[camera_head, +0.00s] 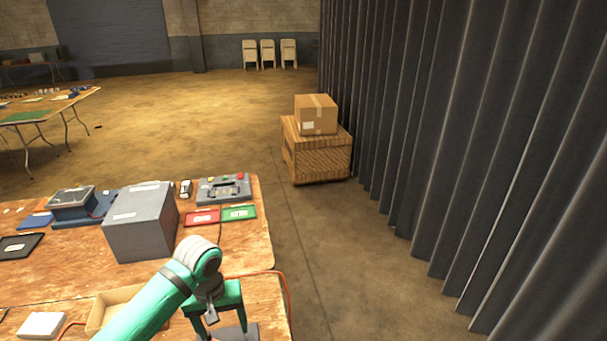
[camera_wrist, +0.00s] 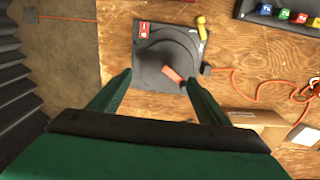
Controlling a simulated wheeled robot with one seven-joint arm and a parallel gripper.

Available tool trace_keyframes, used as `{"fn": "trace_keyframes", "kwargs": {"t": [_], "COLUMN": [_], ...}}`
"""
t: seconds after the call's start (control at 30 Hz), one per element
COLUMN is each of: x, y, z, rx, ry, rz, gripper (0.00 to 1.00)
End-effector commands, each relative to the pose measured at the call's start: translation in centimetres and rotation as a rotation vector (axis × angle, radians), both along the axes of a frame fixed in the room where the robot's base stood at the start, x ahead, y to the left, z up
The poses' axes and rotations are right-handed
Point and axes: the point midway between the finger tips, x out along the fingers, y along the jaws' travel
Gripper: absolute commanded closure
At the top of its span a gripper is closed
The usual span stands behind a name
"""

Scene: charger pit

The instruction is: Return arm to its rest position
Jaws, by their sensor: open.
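My green arm reaches out over the right end of the near wooden table (camera_head: 60,278) in the head view. My gripper (camera_head: 221,322) points down there, above a dark grey plate that is partly hidden. In the wrist view my gripper (camera_wrist: 159,76) has its two green fingers spread wide apart with nothing between them. Beyond the fingertips lies the dark grey plate (camera_wrist: 150,79) with a round dark shape, an orange-red piece (camera_wrist: 172,74) and a red label on it.
An open cardboard box (camera_head: 103,310) is beside my arm. An orange cable (camera_wrist: 240,84) runs nearby. A dark curtain (camera_head: 450,130) hangs right.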

Motion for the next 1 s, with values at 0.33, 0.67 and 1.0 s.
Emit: {"fn": "trace_keyframes", "kwargs": {"t": [0.33,0.67,1.0], "x": [3.1,7.0,9.4], "y": [-6.9,-18.8,-31.6], "z": [-0.8,-0.2,3.3], "rx": [-0.134,-0.366,-0.67], "ry": [-0.132,-0.361,-0.686], "rz": [-0.074,-0.169,-0.179], "gripper": [0.3,0.3,0.3]}}
